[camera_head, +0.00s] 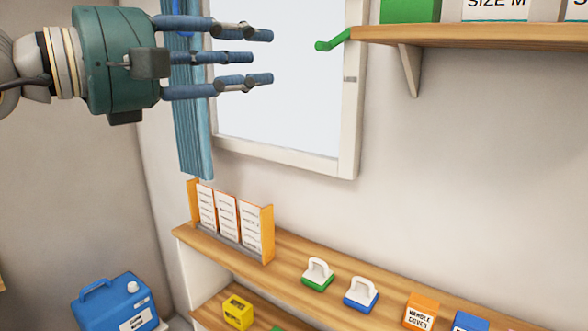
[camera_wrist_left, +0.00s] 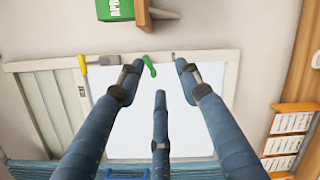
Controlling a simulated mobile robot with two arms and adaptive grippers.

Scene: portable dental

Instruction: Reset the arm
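My left gripper (camera_head: 258,57) comes in from the upper left in the head view, in front of the window. Its three blue fingers are spread apart with nothing between them. The fingers of the left gripper (camera_wrist_left: 160,85) also show in the left wrist view, apart and empty against the window. My right gripper is not in either view.
A lower wooden shelf (camera_head: 290,262) holds a card rack (camera_head: 230,220), a green-based handle (camera_head: 317,273) and a blue-based one (camera_head: 360,294). A blue container (camera_head: 118,305) stands lower left.

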